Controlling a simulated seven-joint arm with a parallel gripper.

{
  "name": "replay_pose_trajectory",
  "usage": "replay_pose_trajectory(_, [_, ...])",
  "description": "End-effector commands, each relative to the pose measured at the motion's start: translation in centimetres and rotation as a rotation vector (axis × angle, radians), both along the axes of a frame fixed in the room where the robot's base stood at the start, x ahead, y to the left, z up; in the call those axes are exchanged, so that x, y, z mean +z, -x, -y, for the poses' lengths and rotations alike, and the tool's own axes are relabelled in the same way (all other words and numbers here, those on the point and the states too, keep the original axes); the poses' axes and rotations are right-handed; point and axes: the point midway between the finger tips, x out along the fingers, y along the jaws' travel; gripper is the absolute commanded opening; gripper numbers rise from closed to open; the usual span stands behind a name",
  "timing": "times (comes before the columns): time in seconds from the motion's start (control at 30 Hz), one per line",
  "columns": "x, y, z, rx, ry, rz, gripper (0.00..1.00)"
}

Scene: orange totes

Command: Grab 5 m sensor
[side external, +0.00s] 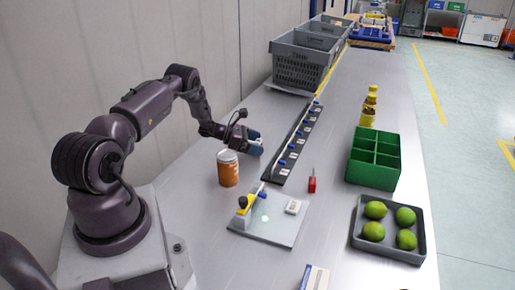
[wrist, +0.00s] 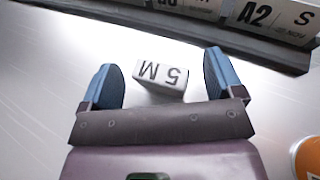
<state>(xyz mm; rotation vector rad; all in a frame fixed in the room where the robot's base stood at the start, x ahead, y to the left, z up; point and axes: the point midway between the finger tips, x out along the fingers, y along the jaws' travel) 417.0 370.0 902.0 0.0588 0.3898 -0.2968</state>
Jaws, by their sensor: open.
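A small white box marked "5 M" (wrist: 160,80) lies on the metal table in the wrist view, its lettering upside down. My gripper (wrist: 161,66) is open, with one blue finger to the left of the box and one to the right. Gaps show between the box and both fingers. In the side view my gripper (side external: 256,143) is low over the table, between the orange jar and the dark rail. The box cannot be made out clearly there.
The dark rail (side external: 278,166) with several labelled slots runs just beyond the box. An orange jar (side external: 228,170) stands close by and shows at the wrist view's lower right (wrist: 311,160). A grey plate (side external: 262,230), red item (side external: 312,184) and green crate (side external: 373,180) are nearer or rightward.

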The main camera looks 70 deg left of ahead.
Motion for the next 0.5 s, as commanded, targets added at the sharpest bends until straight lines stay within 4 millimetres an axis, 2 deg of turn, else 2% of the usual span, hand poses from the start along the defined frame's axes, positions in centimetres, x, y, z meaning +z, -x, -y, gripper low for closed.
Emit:
replay_pose_trajectory(0.1, [-0.29,-0.68,0.2,0.001,-0.001,0.0,0.87])
replay_pose_trajectory(0.3, [-0.3,-0.72,0.2,0.002,-0.001,0.0,0.87])
replay_pose_trajectory(0.37, [-0.3,-0.72,0.2,0.001,0.0,0.0,0.75])
replay_pose_trajectory(0.5, [-0.29,-0.7,0.2,0.001,0.0,0.0,0.43])
